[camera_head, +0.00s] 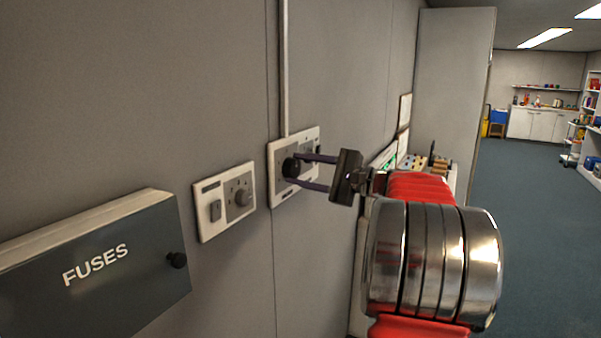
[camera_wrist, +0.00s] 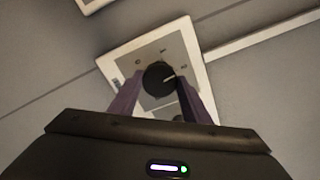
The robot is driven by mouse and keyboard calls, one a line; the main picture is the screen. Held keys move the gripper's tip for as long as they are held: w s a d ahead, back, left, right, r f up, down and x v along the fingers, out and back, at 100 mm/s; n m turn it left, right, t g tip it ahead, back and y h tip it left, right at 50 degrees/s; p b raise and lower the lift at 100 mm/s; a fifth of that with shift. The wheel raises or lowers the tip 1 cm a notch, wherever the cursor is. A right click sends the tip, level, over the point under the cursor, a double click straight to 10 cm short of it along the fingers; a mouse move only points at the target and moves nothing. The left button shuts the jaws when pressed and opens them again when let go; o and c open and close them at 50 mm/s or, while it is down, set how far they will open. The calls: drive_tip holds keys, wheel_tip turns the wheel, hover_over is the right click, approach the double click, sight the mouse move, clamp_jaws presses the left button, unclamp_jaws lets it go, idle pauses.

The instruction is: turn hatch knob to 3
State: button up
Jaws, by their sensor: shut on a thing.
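The black round knob (camera_head: 291,167) sits on a white-framed wall panel (camera_head: 273,190) with a grey face. My gripper (camera_head: 302,171) reaches the panel from the right, its two purple fingers shut on the knob. In the wrist view the knob (camera_wrist: 158,79) lies between the fingertips (camera_wrist: 157,92), and its pale pointer line aims to the right and slightly up. Small marks surround the knob on the grey face, too small to read surely. Part of the panel is hidden behind my gripper.
A dark FUSES box (camera_head: 110,270) juts from the wall at lower left. A conduit (camera_head: 284,70) rises above the panel. A counter with small items is behind my arm; open floor (camera_head: 540,240) lies right.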

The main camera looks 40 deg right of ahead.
drive_tip(key=m, duration=0.6)
drive_tip(key=shift+d+f+m, duration=0.2)
drive_tip(key=shift+f+m, duration=0.15)
drive_tip(key=shift+m, duration=0.05)
drive_tip(key=m, duration=0.6)
drive_tip(key=shift+a+m, duration=0.1)
drive_tip(key=shift+m, duration=0.2)
drive_tip(key=o, duration=1)
drive_tip(key=shift+r, duration=0.15)
drive_tip(key=shift+o, duration=0.2)
drive_tip(key=shift+r, duration=0.1)
drive_tip(key=shift+s+d, duration=0.2)
drive_tip(key=shift+s, duration=0.15)
drive_tip(key=v, duration=1.3)
